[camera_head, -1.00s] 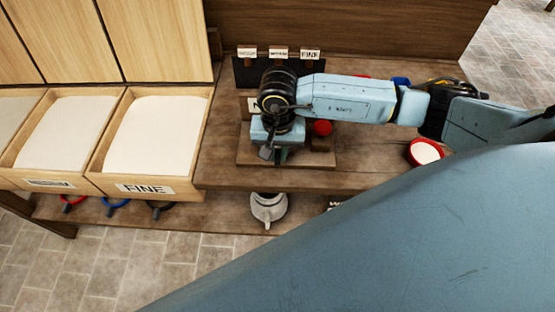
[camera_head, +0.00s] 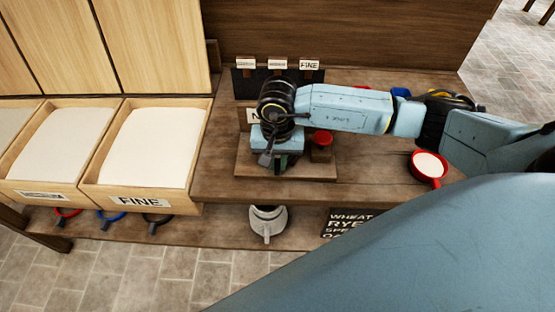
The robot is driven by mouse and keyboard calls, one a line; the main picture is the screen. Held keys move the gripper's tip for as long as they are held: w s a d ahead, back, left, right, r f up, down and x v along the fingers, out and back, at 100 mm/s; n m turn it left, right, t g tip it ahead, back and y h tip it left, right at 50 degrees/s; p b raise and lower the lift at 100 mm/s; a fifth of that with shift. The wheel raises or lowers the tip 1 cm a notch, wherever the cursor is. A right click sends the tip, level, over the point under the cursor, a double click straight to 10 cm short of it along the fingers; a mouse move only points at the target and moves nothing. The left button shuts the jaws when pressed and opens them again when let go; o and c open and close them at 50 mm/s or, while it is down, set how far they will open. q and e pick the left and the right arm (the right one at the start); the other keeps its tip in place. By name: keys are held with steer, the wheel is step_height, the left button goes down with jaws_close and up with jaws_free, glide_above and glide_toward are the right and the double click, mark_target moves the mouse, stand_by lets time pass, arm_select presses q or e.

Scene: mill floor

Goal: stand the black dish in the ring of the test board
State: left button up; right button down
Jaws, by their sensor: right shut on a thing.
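My right gripper (camera_head: 281,163) points down over the wooden test board (camera_head: 244,168) on the bench, close to its surface. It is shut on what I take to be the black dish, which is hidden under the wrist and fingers. The ring of the board is also hidden by the gripper, so I cannot tell whether the dish touches it. A red-topped piece (camera_head: 321,138) stands on the board, just right of the gripper. My left gripper is not in view.
A red dish of pale flour (camera_head: 429,165) sits on the bench at right. Bins of flour (camera_head: 150,150) stand at left. A dark rack with labelled tags (camera_head: 243,84) is behind the board. A grey-white jug (camera_head: 267,222) and a lettered sign (camera_head: 345,218) are on the lower shelf.

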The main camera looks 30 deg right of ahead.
steer(key=c, duration=1.3)
jaws_free()
steer(key=shift+c, duration=0.2)
step_height(320, 180, up, 13)
steer(key=shift+r, duration=0.2)
